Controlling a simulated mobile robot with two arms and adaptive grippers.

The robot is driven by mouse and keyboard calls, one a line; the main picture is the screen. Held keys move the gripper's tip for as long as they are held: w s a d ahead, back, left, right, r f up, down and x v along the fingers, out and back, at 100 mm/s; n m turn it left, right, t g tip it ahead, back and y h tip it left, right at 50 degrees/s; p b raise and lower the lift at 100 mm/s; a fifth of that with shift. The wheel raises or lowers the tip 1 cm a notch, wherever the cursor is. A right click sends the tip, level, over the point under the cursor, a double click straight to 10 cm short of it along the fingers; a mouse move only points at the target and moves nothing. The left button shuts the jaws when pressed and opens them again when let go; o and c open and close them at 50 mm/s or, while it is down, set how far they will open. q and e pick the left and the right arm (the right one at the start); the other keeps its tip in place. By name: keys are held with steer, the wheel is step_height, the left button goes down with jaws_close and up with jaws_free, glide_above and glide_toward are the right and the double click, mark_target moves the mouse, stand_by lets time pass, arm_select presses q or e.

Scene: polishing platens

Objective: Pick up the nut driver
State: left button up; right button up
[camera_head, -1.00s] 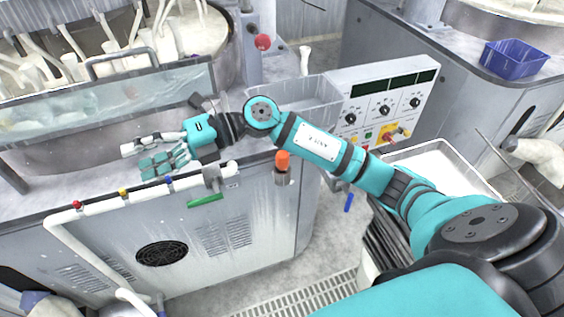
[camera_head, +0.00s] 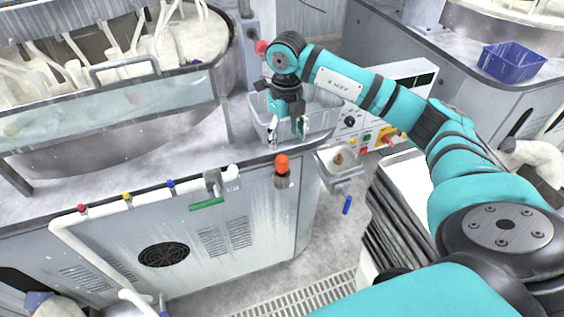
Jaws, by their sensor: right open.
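My right gripper (camera_head: 287,130) points down, open and empty, at the front edge of the worktop, in front of the clear bin. A tool-like item with an orange top (camera_head: 282,162) stands in a grey holder on the cabinet front, just below the fingertips and apart from them. A short blue rod (camera_head: 347,205) shows lower right, near the cabinet side. I cannot tell for certain which of these is the nut driver. My left gripper is not in view.
A clear bin (camera_head: 322,120) sits behind the gripper, with a control panel (camera_head: 425,85) to its right. A small metal tray (camera_head: 340,178) with a brass-coloured piece juts from the cabinet. A white pipe with coloured valves (camera_head: 150,195) runs along the front. A blue basket (camera_head: 512,62) stands far right.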

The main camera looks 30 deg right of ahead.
mark_target(283, 159)
step_height(283, 159, down, 5)
steer(key=shift+r+p, duration=0.15)
steer(key=shift+p, duration=0.4)
steer(key=f+p, duration=0.1)
steer(key=f, duration=0.2)
steer(key=f+p, duration=0.1)
steer(key=shift+w+a+f+p, duration=0.25)
steer(key=shift+f+p, duration=0.1)
steer(key=shift+f, duration=0.35)
jaws_close()
